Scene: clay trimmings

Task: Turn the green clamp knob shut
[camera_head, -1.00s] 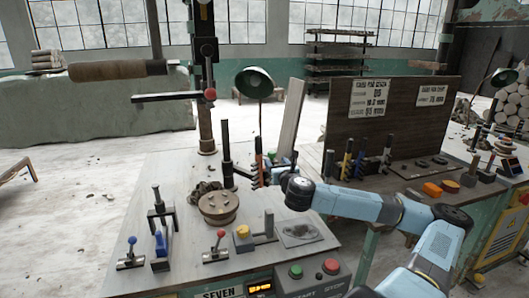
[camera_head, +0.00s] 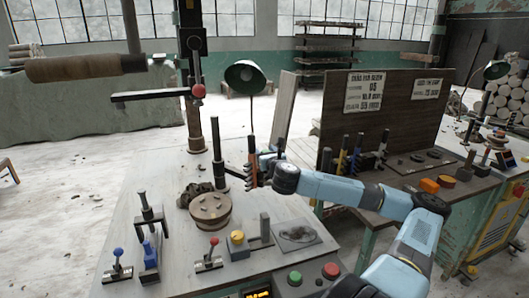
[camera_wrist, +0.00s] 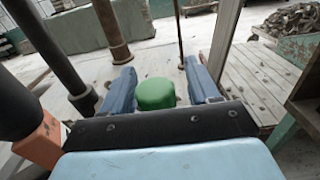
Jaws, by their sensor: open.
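The green clamp knob (camera_wrist: 156,94) is a rounded green cap in the middle of the wrist view. My gripper (camera_wrist: 161,80) is open, with one blue finger on each side of the knob. Small gaps seem to show between the knob and both fingers. The knob's lower part is hidden by the dark palm edge. In the head view my gripper (camera_head: 263,166) is above the back right of the grey bench, beside an upright orange-and-black tool. I cannot make out the knob there; my gripper and arm may cover it.
The grey bench (camera_head: 165,212) holds a round brown disc (camera_head: 211,209), a dark post (camera_head: 217,160), and small red, blue and yellow-topped fixtures. A green lamp (camera_head: 245,77) and a tall sign board (camera_head: 375,115) stand behind. A bar with a red ball overhangs the bench.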

